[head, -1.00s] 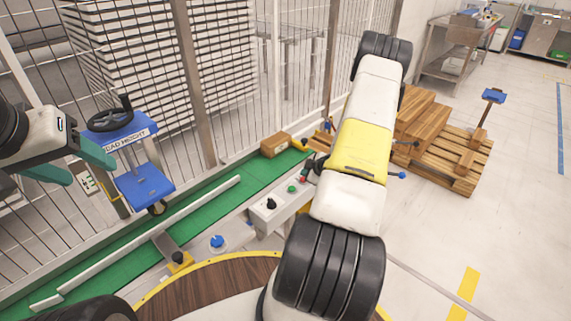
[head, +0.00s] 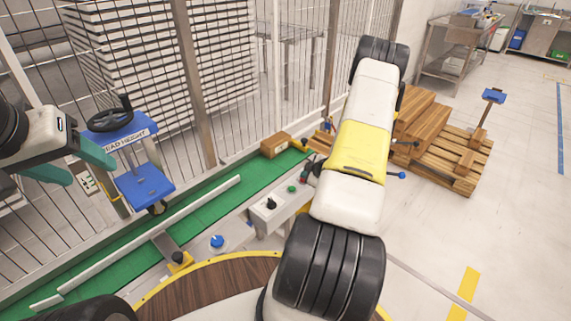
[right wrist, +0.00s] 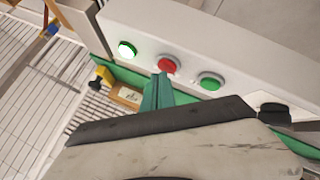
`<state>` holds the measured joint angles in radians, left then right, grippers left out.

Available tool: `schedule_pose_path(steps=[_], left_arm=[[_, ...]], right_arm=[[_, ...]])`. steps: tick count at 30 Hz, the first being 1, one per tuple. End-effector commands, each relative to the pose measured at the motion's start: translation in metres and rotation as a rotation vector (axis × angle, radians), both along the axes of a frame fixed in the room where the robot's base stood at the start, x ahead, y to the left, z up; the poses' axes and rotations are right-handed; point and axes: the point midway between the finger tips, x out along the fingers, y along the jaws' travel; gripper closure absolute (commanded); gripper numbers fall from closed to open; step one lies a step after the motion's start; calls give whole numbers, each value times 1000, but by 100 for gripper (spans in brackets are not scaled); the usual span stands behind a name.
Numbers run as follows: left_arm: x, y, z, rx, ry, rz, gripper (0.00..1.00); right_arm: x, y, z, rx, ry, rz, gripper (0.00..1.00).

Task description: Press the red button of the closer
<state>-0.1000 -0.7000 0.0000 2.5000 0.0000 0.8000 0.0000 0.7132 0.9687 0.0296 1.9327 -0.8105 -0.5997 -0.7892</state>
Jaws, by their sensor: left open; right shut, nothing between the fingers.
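The red button (right wrist: 168,65) sits on a pale panel in the right wrist view, between a lit green-white button (right wrist: 127,48) and a green button (right wrist: 210,81). My right gripper (right wrist: 162,78) is shut and empty, its green fingertips right at the lower edge of the red button in the picture. I cannot tell whether they touch it. In the head view my right arm hides most of that gripper and that end of the pale control box (head: 262,218). My left gripper (head: 75,163) is open and empty at the left, well away from the box.
A black knob (right wrist: 273,112) is on the same panel. A green conveyor (head: 205,201) carrying a cardboard box (head: 277,146) runs behind it along a mesh fence. A blue stand with a handwheel (head: 110,120) is near my left gripper. Wooden pallets (head: 450,150) stand at right.

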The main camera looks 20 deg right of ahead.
Motion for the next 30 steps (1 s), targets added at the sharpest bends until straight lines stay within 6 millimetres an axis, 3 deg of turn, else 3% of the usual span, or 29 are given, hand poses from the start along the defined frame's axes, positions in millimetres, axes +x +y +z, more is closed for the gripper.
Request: schedule_pose_path(steps=[20, 30], left_arm=[[0, 0, 0, 0, 0, 0, 41], [0, 0, 0, 0, 0, 0, 41]], right_arm=[[0, 0, -4, 0, 0, 0, 100], [0, 0, 10, -1, 1, -1, 100]])
